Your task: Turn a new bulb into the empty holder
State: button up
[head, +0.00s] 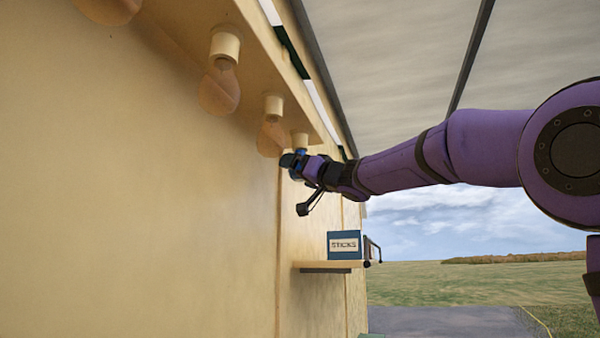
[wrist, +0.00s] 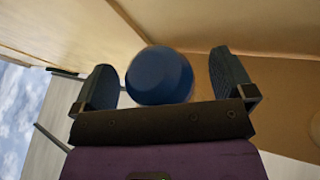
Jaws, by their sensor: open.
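Cream holders hang in a row under the overhang, and the farthest holder (head: 300,138) is just above my gripper (head: 292,161). A blue round bulb (wrist: 160,75) is between my two open fingers in the wrist view, with a gap to each finger, wider on the right. A bit of blue also shows under the farthest holder in the head view. The bulb hides its own base in the wrist view, so I cannot tell how far it is seated in the holder.
Clear orange bulbs (head: 219,90) hang in the nearer holders along the wall, one (head: 271,138) close to my gripper's left. A shelf (head: 318,265) below carries a blue box marked STICKS (head: 344,245). Open air lies right of the wall, under a grey awning (head: 410,60).

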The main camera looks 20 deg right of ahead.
jog(key=shift+c, duration=0.2)
dwell(0.6)
jog(key=c, duration=1)
jog(key=n+g+y, duration=0.3)
jog(key=g+y, duration=0.1)
jog(key=y, duration=0.1)
jog(key=shift+w+d+n+y, duration=0.1)
jog(key=shift+w+n+y, duration=0.05)
jog(key=shift+n+y, duration=0.2)
jog(key=shift+n+g+y, duration=1.25)
jog(key=shift+n+g, duration=0.1)
jog(key=shift+g, duration=0.65)
jog(key=o, duration=0.9)
